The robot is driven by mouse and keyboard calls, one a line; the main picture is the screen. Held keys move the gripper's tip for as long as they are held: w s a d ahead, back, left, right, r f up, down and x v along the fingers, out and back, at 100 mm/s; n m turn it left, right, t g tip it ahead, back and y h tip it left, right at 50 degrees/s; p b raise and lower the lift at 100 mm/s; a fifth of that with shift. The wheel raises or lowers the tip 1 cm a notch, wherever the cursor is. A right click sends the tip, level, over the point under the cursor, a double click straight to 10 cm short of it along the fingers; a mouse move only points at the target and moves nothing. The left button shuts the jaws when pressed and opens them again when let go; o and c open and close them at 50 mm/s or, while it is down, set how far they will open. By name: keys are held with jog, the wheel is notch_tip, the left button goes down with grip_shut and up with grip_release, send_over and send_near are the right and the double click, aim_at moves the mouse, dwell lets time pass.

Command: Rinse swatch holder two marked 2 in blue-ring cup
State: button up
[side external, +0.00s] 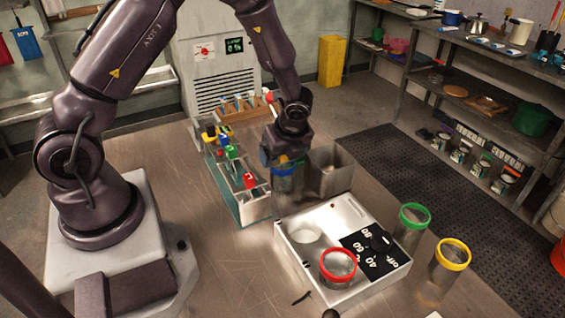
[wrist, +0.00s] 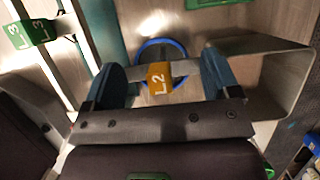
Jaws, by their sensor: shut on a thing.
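A yellow-orange block marked L2 (wrist: 158,76), the handle of swatch holder two, sits between the fingers of my gripper (wrist: 160,80). My gripper (side external: 284,155) is shut on it. The blue-ring cup (side external: 285,173) stands under my gripper in the side view, and the yellow block shows just above its rim. In the wrist view the blue ring (wrist: 146,46) shows behind the block. How far the holder's lower part reaches into the cup is hidden.
An open metal box (side external: 335,172) stands right beside the blue-ring cup. A glass-sided trough (side external: 253,207) with green and red holders is on the left.

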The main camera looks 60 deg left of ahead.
dwell(0.9)
jog(key=shift+r, duration=3.45)
jog(key=shift+r, duration=1.5)
